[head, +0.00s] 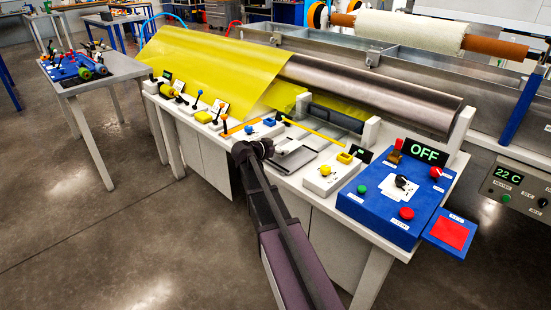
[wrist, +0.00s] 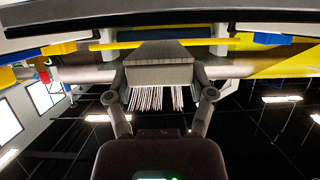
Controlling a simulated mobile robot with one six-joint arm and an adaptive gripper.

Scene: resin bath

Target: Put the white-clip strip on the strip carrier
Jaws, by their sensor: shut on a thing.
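My gripper (head: 252,150) is over the front edge of the white bench, left of the middle. In the wrist view its two fingers (wrist: 161,82) are shut on a grey block with thin pale bristles (wrist: 160,74), like a brush. In the head view the held thing is hidden by the gripper. A thin yellow bar (head: 313,131) runs over the bench beyond the gripper. A yellow bar also crosses behind the held block in the wrist view (wrist: 108,46), with a pale piece (wrist: 220,45) near its right end. I cannot tell which thing is the white-clip strip or the strip carrier.
A blue control box (head: 390,205) with an OFF display (head: 423,151) stands at the bench's right end. A yellow sheet (head: 215,65) and a metal roller (head: 370,90) lie behind. A grey side table (head: 95,72) stands left. The floor in front is clear.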

